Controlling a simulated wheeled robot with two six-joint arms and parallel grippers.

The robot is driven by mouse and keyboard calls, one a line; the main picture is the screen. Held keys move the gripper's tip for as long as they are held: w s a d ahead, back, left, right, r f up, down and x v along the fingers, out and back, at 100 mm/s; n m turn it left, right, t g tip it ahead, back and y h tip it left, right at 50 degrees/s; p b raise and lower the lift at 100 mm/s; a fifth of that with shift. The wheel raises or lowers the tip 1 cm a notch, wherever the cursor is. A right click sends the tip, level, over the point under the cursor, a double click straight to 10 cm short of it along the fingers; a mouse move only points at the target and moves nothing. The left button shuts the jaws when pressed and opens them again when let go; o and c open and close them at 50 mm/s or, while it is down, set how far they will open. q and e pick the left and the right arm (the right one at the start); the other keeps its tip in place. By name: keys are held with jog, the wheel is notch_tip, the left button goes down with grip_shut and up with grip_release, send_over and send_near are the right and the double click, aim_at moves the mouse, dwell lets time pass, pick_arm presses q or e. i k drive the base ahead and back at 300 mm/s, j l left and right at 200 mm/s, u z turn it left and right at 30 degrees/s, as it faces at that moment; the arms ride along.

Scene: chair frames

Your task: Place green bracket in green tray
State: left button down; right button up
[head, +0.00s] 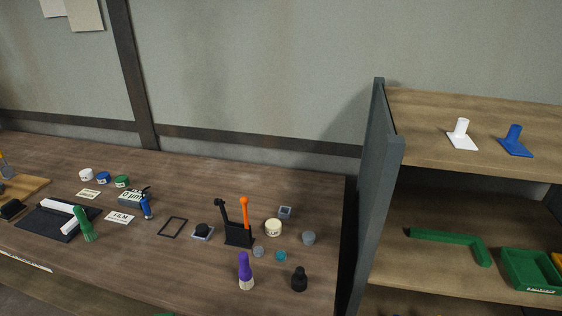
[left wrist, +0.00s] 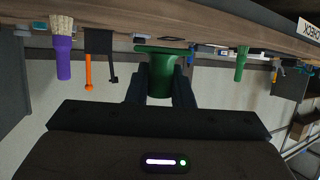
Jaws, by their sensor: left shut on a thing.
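The green bracket (left wrist: 160,72), a short tube with a flat plate, is held between the fingers of my left gripper (left wrist: 160,80) in the left wrist view. The gripper is shut on its tube, with the plate at the far side of the fingers. In the head view only a sliver of green shows at the bottom edge; the gripper itself is out of that frame. My right gripper is not in view.
A grey upright panel (head: 378,190) separates the workbench (head: 200,165) from the shelf unit. A green L-shaped bar (head: 447,238) lies left of the tray. White (head: 461,135) and blue (head: 515,141) brackets stand on the upper shelf. Brushes, bottles and small parts crowd the bench.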

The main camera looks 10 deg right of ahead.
aim_at(529, 273)
jog(key=k+z, duration=0.2)
jog(key=z, duration=1.05)
jog(key=i+l+z, duration=0.15)
jog(key=l, duration=0.3)
jog(key=i+l+z, duration=0.1)
jog(key=l, duration=0.3)
jog(key=i+l+z, duration=0.15)
jog(key=l, duration=0.25)
jog(key=i+l+z, duration=0.15)
jog(key=i+l, duration=0.3)
jog(key=l, duration=0.2)
jog(key=i+l, duration=0.2)
jog(key=l, duration=0.1)
